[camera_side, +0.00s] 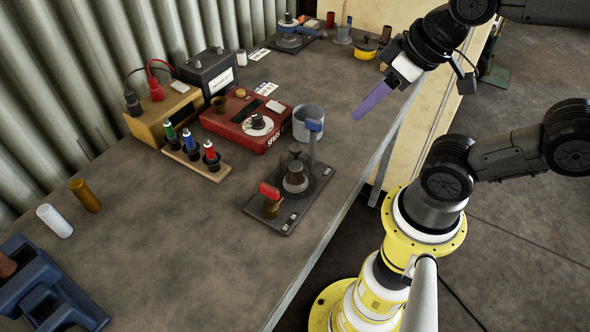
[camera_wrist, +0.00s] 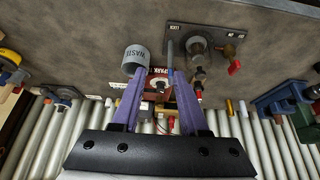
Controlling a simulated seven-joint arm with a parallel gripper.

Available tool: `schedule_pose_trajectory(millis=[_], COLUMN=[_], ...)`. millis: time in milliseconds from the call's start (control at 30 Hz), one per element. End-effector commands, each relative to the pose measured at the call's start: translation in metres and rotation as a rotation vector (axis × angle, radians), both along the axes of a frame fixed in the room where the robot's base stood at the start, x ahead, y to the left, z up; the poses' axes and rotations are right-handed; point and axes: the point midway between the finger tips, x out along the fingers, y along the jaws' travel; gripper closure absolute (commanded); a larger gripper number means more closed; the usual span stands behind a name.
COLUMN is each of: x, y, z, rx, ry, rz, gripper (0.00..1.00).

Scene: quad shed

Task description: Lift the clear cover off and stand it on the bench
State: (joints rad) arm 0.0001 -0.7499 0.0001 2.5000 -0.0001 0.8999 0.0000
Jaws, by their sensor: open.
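A see-through cover is hard to make out; I cannot tell whether one surrounds the round-topped piece. My gripper (camera_side: 358,116) has purple fingers and is above the bench's right edge, up and right of the plate and apart from it. In the wrist view, the fingers of my gripper (camera_wrist: 159,72) are spread and hold nothing; the plate (camera_wrist: 215,32) lies beyond them at upper right.
A grey waste cup (camera_side: 308,124) stands just behind the plate, beside a red box with a dial (camera_side: 240,122). A rack of coloured-top tools (camera_side: 203,165) is left of the plate. A blue holder (camera_side: 45,290) is front left. Bare bench lies in front of the plate.

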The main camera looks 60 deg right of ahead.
Motion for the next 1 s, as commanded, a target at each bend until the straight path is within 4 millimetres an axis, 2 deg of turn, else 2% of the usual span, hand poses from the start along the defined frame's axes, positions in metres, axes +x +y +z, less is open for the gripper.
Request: schedule_pose_trajectory(millis=[333, 633, 867, 1000], x=[0.0000, 0.0000, 0.0000, -0.0008], y=[0.0000, 0.0000, 0.0000, 0.0000], z=[0.0000, 0.0000, 0.0001, -0.0003], rx=[0.000, 0.000, -0.001, -0.036], ry=[0.000, 0.000, 0.000, 0.004], rz=[0.000, 0.000, 0.002, 0.068], gripper=[0.56, 0.02, 0.00, 0.00])
